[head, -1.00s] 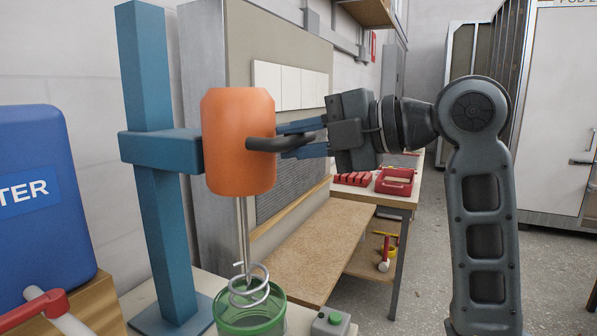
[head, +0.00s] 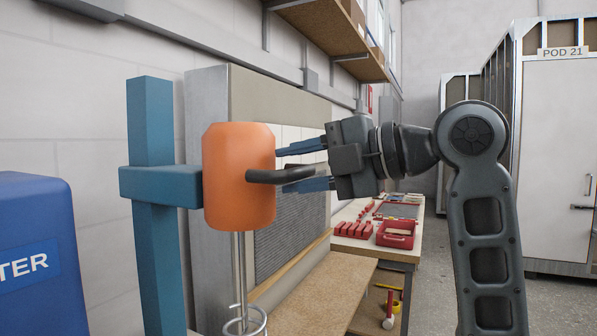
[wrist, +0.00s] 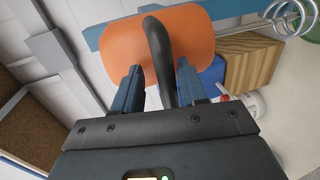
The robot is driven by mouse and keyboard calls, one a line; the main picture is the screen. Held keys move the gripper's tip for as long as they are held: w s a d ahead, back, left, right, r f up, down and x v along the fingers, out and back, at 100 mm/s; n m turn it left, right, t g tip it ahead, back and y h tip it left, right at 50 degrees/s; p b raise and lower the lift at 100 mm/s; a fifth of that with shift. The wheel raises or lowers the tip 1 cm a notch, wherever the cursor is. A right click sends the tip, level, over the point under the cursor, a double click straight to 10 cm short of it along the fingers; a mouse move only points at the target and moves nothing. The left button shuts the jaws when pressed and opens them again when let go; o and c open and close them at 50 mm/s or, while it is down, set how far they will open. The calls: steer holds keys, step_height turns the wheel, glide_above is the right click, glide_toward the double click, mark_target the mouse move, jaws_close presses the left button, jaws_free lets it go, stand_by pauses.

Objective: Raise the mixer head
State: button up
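The orange mixer head (head: 239,180) is mounted on a blue column (head: 155,230) by a sleeve (head: 160,187). Its whisk (head: 245,322) hangs below, cut off by the bottom edge in the head view. The wrist view also shows the mixer head (wrist: 150,45), with the whisk (wrist: 285,17) at upper right. My gripper (head: 300,168) is at the mixer's dark handle (head: 270,177). Its two fingers are spread apart around the handle (wrist: 160,55), with a visible gap at the left finger in the wrist view. The gripper looks open.
A blue tank (head: 35,255) stands at left. A wooden bench (head: 320,295) and a table with a red tray (head: 396,234) lie behind my arm. A wall shelf (head: 325,35) hangs above. Clear floor (head: 560,310) shows at right.

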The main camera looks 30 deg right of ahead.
steer(key=shift+s+f, duration=0.1)
steer(key=shift+s+d, duration=0.2)
steer(key=shift+d, duration=0.05)
steer(key=b+v, duration=0.1)
steer(key=v, duration=0.6)
steer(key=shift+b, duration=0.35)
